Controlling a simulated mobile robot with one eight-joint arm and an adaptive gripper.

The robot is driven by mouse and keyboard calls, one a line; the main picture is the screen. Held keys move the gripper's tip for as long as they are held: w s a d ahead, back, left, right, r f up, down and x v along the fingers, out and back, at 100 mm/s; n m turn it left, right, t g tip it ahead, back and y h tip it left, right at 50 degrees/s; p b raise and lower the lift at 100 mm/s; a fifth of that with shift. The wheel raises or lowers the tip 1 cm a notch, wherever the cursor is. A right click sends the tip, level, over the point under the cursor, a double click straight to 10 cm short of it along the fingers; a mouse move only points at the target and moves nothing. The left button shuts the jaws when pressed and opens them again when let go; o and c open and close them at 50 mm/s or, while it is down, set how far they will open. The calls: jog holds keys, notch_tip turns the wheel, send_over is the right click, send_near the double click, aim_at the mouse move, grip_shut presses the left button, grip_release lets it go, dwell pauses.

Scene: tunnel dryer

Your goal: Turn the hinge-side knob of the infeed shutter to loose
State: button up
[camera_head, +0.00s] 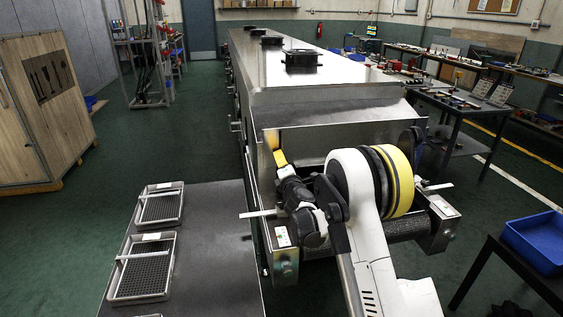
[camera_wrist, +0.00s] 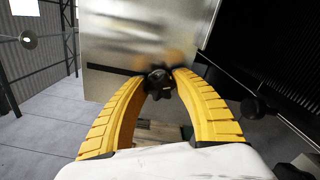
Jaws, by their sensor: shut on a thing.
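The tunnel dryer (camera_head: 330,105) is a long steel housing, with its infeed end facing me. In the wrist view, my gripper (camera_wrist: 161,80) has both yellow fingers closed around a small black lobed knob (camera_wrist: 158,76) in front of a bright steel face (camera_wrist: 135,35). The fingertips touch the knob from both sides and hide part of it. Whether it is tight or loose cannot be read. In the head view, one yellow finger of my gripper (camera_head: 279,158) shows at the left of the infeed end. My arm hides the knob and much of the shutter there.
A second dark knob-like part (camera_wrist: 253,106) shows right of my gripper. Two mesh trays (camera_head: 160,204) lie on a dark table (camera_head: 213,235) at left. A conveyor belt (camera_head: 408,228) runs under my arm. A blue bin (camera_head: 535,240) stands at right.

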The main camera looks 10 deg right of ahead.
jog(key=shift+n, duration=1.1)
jog(key=o, duration=1.2)
jog(key=shift+o, duration=0.2)
jog(key=s, duration=1.2)
